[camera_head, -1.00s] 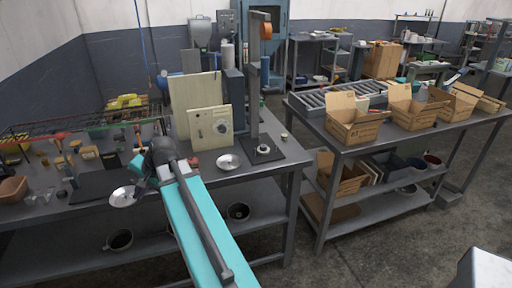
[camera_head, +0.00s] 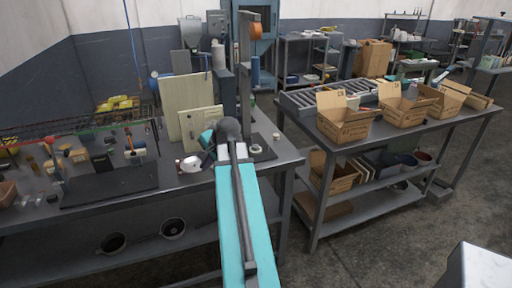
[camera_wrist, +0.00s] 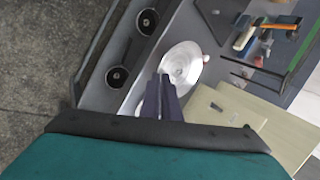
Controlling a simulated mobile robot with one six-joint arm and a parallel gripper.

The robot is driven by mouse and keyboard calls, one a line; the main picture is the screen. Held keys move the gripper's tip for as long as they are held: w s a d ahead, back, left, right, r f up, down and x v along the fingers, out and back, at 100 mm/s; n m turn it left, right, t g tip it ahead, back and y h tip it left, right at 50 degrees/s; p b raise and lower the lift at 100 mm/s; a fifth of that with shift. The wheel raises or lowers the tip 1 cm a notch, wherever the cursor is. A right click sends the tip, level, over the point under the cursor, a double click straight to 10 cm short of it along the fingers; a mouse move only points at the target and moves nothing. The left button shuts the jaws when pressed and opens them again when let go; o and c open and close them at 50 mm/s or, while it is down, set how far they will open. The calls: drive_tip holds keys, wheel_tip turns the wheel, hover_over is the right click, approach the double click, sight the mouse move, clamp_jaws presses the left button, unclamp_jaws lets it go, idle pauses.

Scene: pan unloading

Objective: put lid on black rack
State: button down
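A round silver lid (camera_head: 190,163) shows left of my gripper (camera_head: 213,145) in the head view, tilted, near the front of the workbench. In the wrist view the lid (camera_wrist: 181,62) lies at the tips of my gripper (camera_wrist: 166,80), whose dark fingers are close together at its near part. The gripper appears shut on the lid; the exact contact is hard to see. A flat black mat-like panel (camera_head: 105,188) lies on the bench to the left. I cannot tell for certain whether it is the black rack. My arm covers part of the bench.
Light boards (camera_head: 188,95) and a pale box front (camera_head: 203,125) stand behind the gripper. A dark post (camera_head: 245,75) stands just right. Two dark pots (camera_head: 173,228) sit on the lower shelf. Tools crowd the back left. Cardboard boxes (camera_head: 345,122) stand on the right table.

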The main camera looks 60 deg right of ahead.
drive_tip(key=s+d+r+m+h, duration=0.1)
drive_tip(key=s+d+m, duration=0.3)
drive_tip(key=s+d, duration=1)
drive_tip(key=s+h, duration=0.1)
drive_tip(key=s, duration=0.2)
drive_tip(key=shift+d+r+g, duration=0.35)
drive_tip(key=shift+d+g, duration=0.05)
drive_tip(key=w+d+p, duration=0.2)
drive_tip(key=w+d, duration=0.1)
drive_tip(key=d, duration=0.3)
drive_tip(key=w+d+f+p, duration=0.1)
drive_tip(key=w+d+p, duration=0.1)
drive_tip(key=w+d, duration=0.2)
drive_tip(key=shift+w+d+f, duration=0.2)
drive_tip(key=shift+d, duration=0.85)
drive_tip(key=shift+d, duration=0.1)
drive_tip(key=shift+w+d+f+p, duration=0.15)
drive_tip(key=shift+d+f+p, duration=0.05)
drive_tip(key=shift+f+p, duration=0.35)
drive_tip(key=shift+w+d+f+p, duration=0.15)
drive_tip(key=shift+d+f+p, duration=0.1)
drive_tip(key=shift+f+p, duration=0.25)
drive_tip(key=shift+w+d+f+p, duration=0.2)
drive_tip(key=shift+f+p, duration=0.2)
drive_tip(key=shift+f, duration=0.2)
drive_tip(key=c, duration=2)
unclamp_jaws()
